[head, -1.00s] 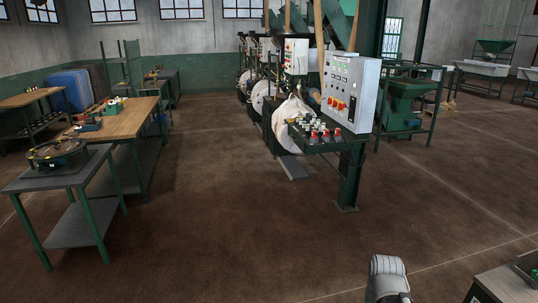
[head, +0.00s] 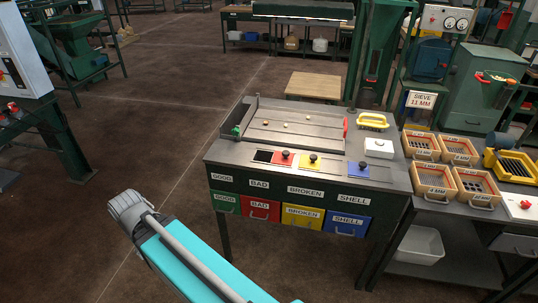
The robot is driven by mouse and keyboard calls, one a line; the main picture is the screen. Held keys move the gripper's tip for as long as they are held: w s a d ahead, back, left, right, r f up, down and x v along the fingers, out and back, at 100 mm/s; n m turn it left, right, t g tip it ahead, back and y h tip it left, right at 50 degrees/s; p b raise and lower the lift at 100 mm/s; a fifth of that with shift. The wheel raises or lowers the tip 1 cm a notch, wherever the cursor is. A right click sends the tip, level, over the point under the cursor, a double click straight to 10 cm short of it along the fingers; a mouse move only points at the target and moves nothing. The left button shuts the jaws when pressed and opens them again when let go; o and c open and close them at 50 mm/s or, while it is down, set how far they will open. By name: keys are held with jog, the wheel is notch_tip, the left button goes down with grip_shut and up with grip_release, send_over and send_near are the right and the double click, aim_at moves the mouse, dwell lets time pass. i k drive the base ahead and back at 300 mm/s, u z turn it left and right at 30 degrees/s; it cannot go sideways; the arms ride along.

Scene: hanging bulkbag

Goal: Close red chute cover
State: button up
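The red chute cover (head: 282,159) is a small red plate with a black knob, on the grey sorting table (head: 225,154). A dark square opening (head: 263,156) lies directly to its left. A yellow cover (head: 308,164) and a blue cover (head: 357,169), each with a black knob, lie to its right along the same strip. My arm, with a grey joint and a turquoise link, crosses the lower left of the head view, apart from the table. My gripper is not in view.
Labelled drawers in green (head: 226,203), red (head: 260,209), yellow (head: 309,216) and blue (head: 346,223) sit under the table's front edge. A yellow-handled tool (head: 373,121) and a white box (head: 379,147) are at its right. Floor (head: 150,110) to the left is clear.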

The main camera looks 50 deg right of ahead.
aim_at(285, 157)
jog(key=z, duration=1.55)
jog(key=k, duration=0.5)
jog(key=z, duration=0.15)
jog(key=i, duration=0.5)
jog(key=u, duration=0.05)
